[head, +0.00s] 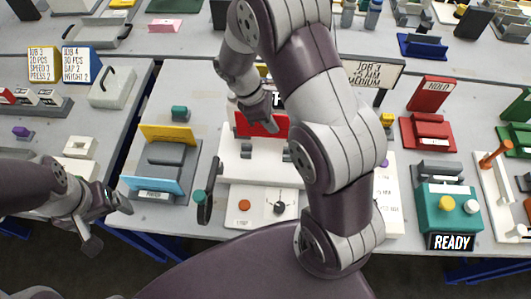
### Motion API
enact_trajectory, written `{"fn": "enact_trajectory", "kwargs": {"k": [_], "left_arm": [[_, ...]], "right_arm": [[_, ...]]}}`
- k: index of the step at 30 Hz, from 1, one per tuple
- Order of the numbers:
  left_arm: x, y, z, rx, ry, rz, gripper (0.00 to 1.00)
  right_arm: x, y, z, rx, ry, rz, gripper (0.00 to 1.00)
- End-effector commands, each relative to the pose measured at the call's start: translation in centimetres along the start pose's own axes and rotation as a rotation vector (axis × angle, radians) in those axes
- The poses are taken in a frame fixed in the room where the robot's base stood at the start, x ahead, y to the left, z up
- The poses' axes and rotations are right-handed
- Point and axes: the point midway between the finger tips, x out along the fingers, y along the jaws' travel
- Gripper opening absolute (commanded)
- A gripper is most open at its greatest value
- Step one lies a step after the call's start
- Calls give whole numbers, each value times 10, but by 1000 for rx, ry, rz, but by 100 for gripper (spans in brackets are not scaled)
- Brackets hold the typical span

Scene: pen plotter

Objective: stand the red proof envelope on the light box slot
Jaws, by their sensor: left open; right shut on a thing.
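The red proof envelope (246,122) is upright above the back of a white unit (235,165) in the middle of the table. My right gripper (265,115) is shut on it near its upper edge. The envelope's lower edge is close to the white unit; I cannot tell whether it touches or sits in a slot. I cannot tell for sure which part is the light box slot. My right arm hides what lies to the right of the envelope. My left gripper (108,222) is open and empty at the left, near the table's front edge.
A grey rack (172,153) with a yellow panel (168,134) and a blue panel (152,187) stands left of the white unit. A teal READY box (447,208) and a red HOLD stand (427,132) are at the right.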

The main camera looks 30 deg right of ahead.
Motion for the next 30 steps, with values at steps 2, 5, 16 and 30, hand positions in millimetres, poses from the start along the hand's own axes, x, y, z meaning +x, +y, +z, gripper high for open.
{"fn": "enact_trajectory", "kwargs": {"k": [2,5,16,30], "left_arm": [[16,0,2,0,1,0,90],[18,0,2,0,1,0,90],[14,0,1,0,1,0,90],[16,0,2,0,1,0,90]], "right_arm": [[34,-1,-13,-9,-4,-3,0],[52,-1,-21,-6,-2,-3,0],[90,0,-38,-2,0,-1,0],[93,0,-38,-1,0,-1,34]]}}
